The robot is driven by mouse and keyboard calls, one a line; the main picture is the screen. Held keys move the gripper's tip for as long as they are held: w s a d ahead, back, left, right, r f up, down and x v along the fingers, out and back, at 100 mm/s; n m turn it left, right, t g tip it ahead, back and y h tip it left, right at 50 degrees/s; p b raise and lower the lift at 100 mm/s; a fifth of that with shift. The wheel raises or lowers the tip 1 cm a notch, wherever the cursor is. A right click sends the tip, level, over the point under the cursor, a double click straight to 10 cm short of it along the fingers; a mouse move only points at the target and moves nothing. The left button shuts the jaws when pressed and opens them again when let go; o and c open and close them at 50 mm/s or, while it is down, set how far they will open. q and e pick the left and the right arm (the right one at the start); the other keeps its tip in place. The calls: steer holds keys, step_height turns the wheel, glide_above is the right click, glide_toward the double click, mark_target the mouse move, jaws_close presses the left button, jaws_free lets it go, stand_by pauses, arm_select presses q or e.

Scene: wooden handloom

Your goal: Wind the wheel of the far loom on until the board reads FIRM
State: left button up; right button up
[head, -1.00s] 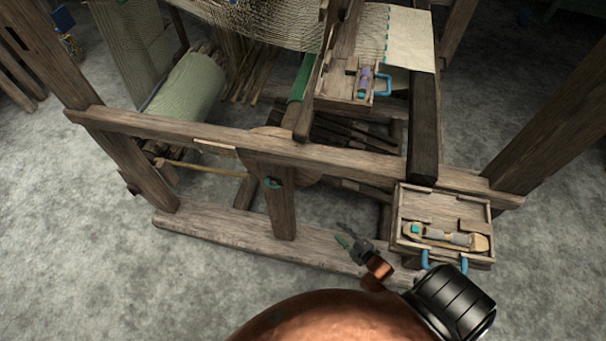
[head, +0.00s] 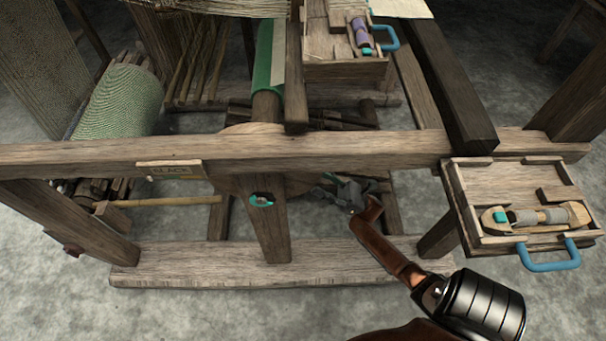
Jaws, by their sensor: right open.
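The wooden wheel (head: 231,184) of the loom is a round disc, mostly hidden behind the long side beam and an upright post. Its lower edge shows on both sides of the post. A small board (head: 171,169) on the beam, left of the wheel, carries lettering that looks like SLACK. A teal-marked metal fitting (head: 262,200) sits on the front of the post. My right gripper (head: 327,188) is open and empty, just right of the wheel's lower right edge and below the beam. I cannot tell whether it touches the wheel. My left gripper is out of view.
The side beam (head: 360,147) crosses above my right gripper. A tray (head: 481,215) with a shuttle and blue handle hangs at the right. Another tray (head: 330,72) with a purple-wound shuttle stands behind. A cloth roll (head: 120,100) is at left. A floor rail (head: 190,273) runs below.

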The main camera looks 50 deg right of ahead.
mark_target(307, 175)
steer(key=x, duration=0.5)
steer(key=shift+w+a+r, duration=0.15)
steer(key=shift+w, duration=0.1)
steer(key=shift+c, duration=0.2)
jaws_close()
stand_by(0.3)
